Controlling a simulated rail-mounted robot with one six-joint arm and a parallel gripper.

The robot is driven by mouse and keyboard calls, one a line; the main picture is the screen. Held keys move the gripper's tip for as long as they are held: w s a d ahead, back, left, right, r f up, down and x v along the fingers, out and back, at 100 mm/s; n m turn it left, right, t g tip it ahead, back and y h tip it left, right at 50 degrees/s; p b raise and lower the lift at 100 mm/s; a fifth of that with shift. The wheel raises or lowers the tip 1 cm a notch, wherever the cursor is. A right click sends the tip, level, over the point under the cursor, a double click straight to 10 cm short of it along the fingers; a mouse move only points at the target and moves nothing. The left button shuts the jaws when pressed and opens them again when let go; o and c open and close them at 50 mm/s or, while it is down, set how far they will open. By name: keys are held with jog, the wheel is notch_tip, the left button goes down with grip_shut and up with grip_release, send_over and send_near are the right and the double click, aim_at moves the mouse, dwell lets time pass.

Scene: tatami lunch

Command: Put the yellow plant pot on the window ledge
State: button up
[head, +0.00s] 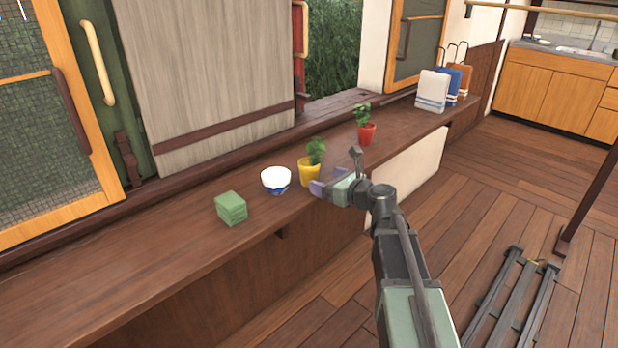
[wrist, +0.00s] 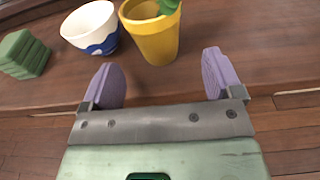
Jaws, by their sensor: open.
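The yellow plant pot (head: 309,173) with a green plant stands upright on the long dark wooden ledge (head: 150,248) below the window. In the wrist view the yellow pot (wrist: 153,40) is just beyond my fingertips, roughly centred between them and a little toward the left. My gripper (head: 321,188) is open and empty, close to the pot on its near right side. In the wrist view my gripper's two purple fingers (wrist: 165,78) are spread apart, and I see no contact with the pot.
A white and blue bowl (head: 275,181) stands close left of the pot, and a green block stack (head: 231,208) farther left. A red pot with a plant (head: 366,132) stands to the right. The left ledge is clear.

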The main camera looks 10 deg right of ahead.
aim_at(316, 177)
jog(key=x, duration=0.5)
jog(key=shift+w+a+b, duration=0.1)
jog(key=shift+a+b, duration=0.2)
jog(key=shift+b, duration=0.05)
jog(key=c, duration=1.1)
jog(key=shift+r, duration=0.1)
notch_tip(316, 177, up, 25)
jog(key=p, duration=2.5)
notch_tip(316, 177, down, 21)
jog(key=b, duration=2.1)
jog(key=shift+r, duration=0.1)
